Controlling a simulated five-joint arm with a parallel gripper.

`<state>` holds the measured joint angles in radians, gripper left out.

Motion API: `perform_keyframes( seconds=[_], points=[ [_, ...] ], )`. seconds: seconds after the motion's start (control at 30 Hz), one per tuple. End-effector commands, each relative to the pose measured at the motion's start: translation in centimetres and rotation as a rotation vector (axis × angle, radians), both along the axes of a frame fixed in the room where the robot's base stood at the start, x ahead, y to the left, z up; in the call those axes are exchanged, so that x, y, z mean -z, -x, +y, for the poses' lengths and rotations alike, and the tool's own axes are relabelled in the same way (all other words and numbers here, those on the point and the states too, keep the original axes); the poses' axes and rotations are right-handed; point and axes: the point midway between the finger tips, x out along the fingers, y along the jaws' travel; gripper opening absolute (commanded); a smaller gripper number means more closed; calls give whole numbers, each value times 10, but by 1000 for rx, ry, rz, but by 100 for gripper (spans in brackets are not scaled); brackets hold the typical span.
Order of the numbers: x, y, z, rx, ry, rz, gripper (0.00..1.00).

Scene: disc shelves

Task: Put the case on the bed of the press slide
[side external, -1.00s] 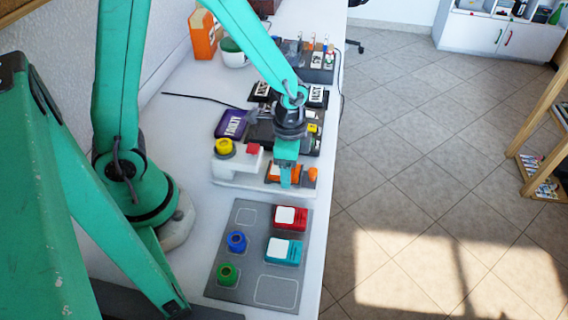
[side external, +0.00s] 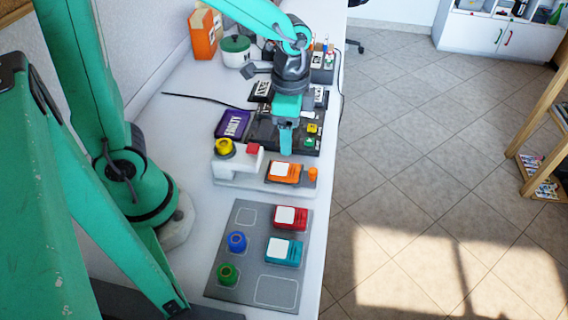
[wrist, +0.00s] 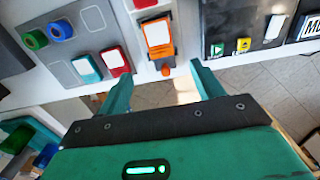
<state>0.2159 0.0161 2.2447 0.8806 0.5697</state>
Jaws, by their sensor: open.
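The orange case (side external: 279,178) with a white label lies flat on the bed of the white press slide (side external: 240,187). In the wrist view the orange case (wrist: 170,49) lies beyond my fingertips, with a small orange knob (wrist: 166,70) at its near end. My gripper (side external: 286,153) is open and empty, above and behind the case in the side view, apart from it. In the wrist view the two fingers of my gripper (wrist: 160,82) are spread wide with nothing between them.
A grey mat (side external: 240,289) in front holds a red case (side external: 302,224), a teal case (side external: 296,261), a blue ring (side external: 237,242) and a green ring (side external: 228,274). The press carries a yellow knob (side external: 224,146) and a red button (side external: 253,149). A purple "FAULTY" tray (side external: 233,124) is behind.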

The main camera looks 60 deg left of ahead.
Motion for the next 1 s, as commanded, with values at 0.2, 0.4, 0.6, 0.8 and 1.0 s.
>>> perform_keyframes(
  seconds=[0.2, 0.4, 0.6, 0.8, 1.0],
  points=[
    [-13, 0, 0, 0, 0, 0, 66],
    [-14, 0, 0, 0, -1, 1, 66],
    [-14, 0, 0, 0, 0, 0, 66],
    [-14, 0, 0, -1, 0, 0, 66],
    [-22, 3, 5, -41, 6, -27, 66]
  ],
)
